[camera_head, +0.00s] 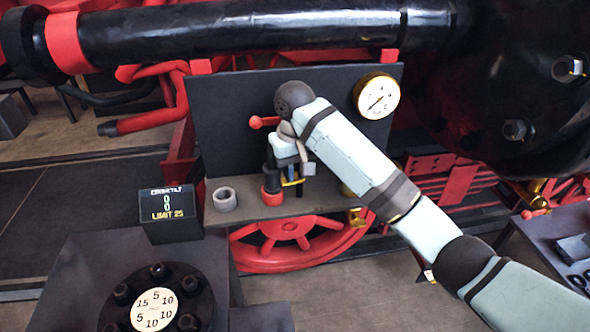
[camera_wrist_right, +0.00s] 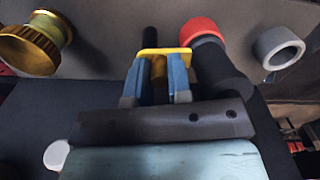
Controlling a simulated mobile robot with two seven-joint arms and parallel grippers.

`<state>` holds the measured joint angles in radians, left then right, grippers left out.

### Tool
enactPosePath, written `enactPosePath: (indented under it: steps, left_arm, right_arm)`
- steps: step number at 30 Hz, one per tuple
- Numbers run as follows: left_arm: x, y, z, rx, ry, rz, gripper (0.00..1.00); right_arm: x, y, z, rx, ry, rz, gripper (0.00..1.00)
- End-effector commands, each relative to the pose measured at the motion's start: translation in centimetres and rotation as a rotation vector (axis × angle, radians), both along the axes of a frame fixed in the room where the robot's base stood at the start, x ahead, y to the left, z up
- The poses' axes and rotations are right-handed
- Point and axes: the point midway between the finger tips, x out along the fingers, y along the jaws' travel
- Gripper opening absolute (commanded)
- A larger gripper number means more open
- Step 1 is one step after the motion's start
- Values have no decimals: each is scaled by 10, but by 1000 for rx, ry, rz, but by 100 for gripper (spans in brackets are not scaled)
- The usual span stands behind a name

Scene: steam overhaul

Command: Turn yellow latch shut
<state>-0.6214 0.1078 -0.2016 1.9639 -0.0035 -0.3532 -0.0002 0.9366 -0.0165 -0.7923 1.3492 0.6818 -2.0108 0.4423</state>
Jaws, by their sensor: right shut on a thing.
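The yellow latch (camera_head: 291,183) is at the shelf in front of the dark panel, mostly hidden by my right gripper in the head view. In the right wrist view the yellow latch (camera_wrist_right: 164,53) shows as a flat plate between and beyond the blue fingertips. My right gripper (camera_head: 290,173) comes down on it from above and is shut on it; its fingers also show in the right wrist view (camera_wrist_right: 160,78). A black fitting with a red collar (camera_head: 271,190) stands close beside the latch. It also shows in the right wrist view (camera_wrist_right: 218,60). My left gripper is in no view.
A grey ring (camera_head: 225,199) lies on the shelf left of the fitting. A brass knob (camera_wrist_right: 35,45) is on the other side in the wrist view. A pressure gauge (camera_head: 377,96) and a red-tipped lever (camera_head: 262,122) are on the panel. A small display (camera_head: 168,206) stands at left.

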Motion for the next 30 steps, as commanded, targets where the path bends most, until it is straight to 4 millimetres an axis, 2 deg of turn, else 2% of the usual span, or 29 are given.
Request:
enactPosePath:
  steps: [9, 23, 24, 27, 30]
  left_arm:
    - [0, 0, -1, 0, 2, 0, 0]
    - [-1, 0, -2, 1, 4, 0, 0]
    - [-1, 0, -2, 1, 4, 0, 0]
    - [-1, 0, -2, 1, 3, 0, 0]
    - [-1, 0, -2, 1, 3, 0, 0]
  right_arm:
    - [1, 0, 1, 0, 0, -94, 0]
    - [1, 0, 1, -1, 0, -107, 0]
    - [1, 0, 1, -1, 0, -107, 23]
    - [1, 0, 1, -1, 0, -107, 44]
    - [1, 0, 0, -1, 0, -107, 44]
